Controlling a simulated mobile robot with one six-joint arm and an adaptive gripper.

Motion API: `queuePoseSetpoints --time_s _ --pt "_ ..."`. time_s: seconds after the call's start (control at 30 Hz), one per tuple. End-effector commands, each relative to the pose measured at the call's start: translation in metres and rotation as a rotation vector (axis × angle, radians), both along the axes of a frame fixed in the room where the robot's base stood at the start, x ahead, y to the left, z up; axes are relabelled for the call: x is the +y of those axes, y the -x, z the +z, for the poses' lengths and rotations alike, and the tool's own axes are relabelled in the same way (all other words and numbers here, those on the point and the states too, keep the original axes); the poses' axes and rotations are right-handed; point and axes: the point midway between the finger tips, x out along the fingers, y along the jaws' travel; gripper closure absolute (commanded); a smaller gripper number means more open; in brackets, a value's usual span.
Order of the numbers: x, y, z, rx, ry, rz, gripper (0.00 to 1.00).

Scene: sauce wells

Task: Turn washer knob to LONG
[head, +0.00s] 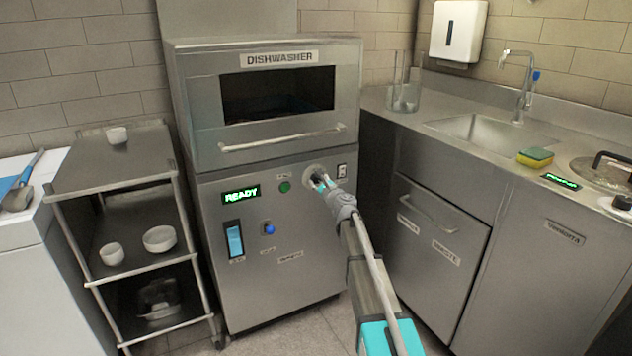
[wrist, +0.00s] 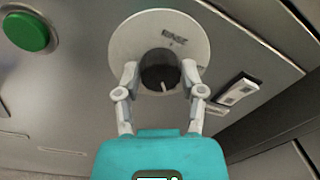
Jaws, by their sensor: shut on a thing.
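The dishwasher (head: 285,225) stands in the middle of the head view, with a lit green READY display (head: 241,195) on its lower panel. The knob (wrist: 160,72) is dark and round, with a pale pointer line, on a light round dial plate (wrist: 140,38). My gripper (wrist: 160,78) is shut on the knob, one finger on each side. In the head view my gripper (head: 322,182) reaches the panel and hides most of the knob.
A green button (wrist: 27,32) is left of the dial, and a rocker switch (wrist: 238,91) is right of it. A blue button (head: 269,229) sits lower on the panel. A shelf rack (head: 110,170) stands left and a sink counter (head: 450,108) right.

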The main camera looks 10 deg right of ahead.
Motion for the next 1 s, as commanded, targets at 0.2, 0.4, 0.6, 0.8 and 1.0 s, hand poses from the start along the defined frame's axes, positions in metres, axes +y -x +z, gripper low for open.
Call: queuePoseSetpoints --time_s 0.2,0.4,0.6,0.8,1.0 --pt "0.0021 0.0034 -0.0008 0.005 -0.013 0.005 0.96" --pt "0.0023 0.0033 -0.0008 0.004 -0.013 0.006 0.96" --pt "0.0019 0.0026 -0.0007 0.005 -0.013 0.004 0.19" --pt "0.0010 0.0013 -0.0003 0.005 -0.013 0.002 0.13" --pt "0.0006 0.0007 -0.0001 0.004 -0.013 0.001 0.13"
